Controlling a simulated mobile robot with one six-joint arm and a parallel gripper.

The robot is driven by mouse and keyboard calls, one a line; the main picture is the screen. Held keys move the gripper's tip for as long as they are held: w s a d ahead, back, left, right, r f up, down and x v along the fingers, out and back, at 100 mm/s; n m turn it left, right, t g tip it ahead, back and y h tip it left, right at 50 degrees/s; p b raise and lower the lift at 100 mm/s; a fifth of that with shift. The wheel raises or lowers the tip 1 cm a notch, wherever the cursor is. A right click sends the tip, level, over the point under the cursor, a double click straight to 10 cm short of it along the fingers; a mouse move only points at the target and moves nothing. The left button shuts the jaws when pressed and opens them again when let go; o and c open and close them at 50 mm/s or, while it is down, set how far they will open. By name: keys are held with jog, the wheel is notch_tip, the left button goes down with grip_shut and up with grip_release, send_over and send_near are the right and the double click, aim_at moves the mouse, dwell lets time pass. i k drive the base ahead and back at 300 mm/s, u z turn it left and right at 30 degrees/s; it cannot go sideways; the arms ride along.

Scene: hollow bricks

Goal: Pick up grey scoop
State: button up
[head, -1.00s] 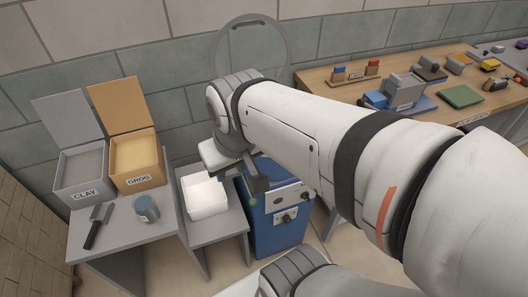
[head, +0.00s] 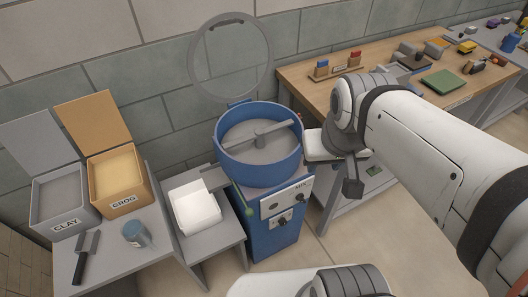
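What looks like the grey scoop (head: 87,243) lies on the grey stand at the lower left in the head view. It has a grey metal head and a dark handle pointing toward the front. My gripper (head: 352,188) is far to its right, beside the blue mixer and in front of the wooden bench. It is dark and seen at a poor angle, so its finger opening is unclear. Nothing is visibly held in it.
Open bins marked CLAY (head: 62,226) and GROG (head: 121,203) stand behind the scoop. A blue-grey cup (head: 136,236) is right of it. A white tray (head: 194,209) sits on a lower stand. The blue mixer (head: 262,172) stands between my gripper and these stands.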

aim_at(87, 243)
jog(key=u, duration=0.1)
jog(key=i, duration=0.35)
jog(key=u, duration=2.15)
jog(key=k, duration=1.15)
jog(key=u, duration=0.75)
jog(key=i, duration=1.35)
jog(key=u, duration=0.05)
